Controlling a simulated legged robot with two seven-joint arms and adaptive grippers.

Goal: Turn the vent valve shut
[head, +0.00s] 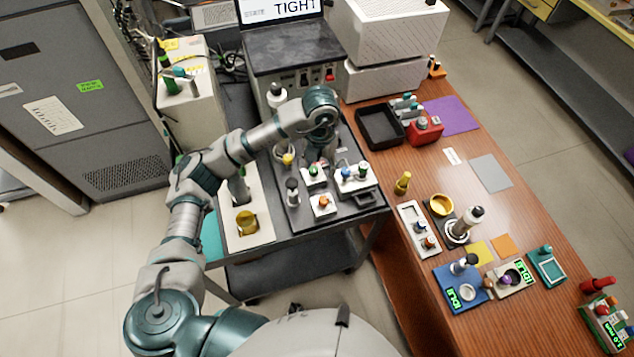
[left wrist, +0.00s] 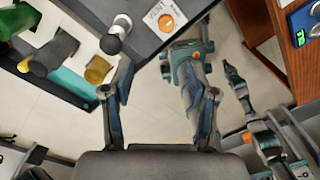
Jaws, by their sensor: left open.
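The vent valve is an orange knob (left wrist: 166,22) on a white plate marked VENT, at the top of the left wrist view. In the head view the orange knob (head: 323,202) sits on its small white plate at the front of the dark cart top. My left gripper (left wrist: 163,72) is open with nothing between its fingers, and the knob lies beyond the fingertips. In the head view my left arm reaches over the cart from the left. Its gripper (head: 318,152) hangs behind the knob, partly hidden by the wrist. My right gripper is not in view.
A black-topped post (head: 292,190) stands just left of the vent plate, and a valve block (head: 353,177) sits behind right. A yellow cylinder (head: 246,222) stands on the pale left panel. The wooden bench (head: 400,270) to the right holds several devices. A screen (head: 283,8) reads TIGHT.

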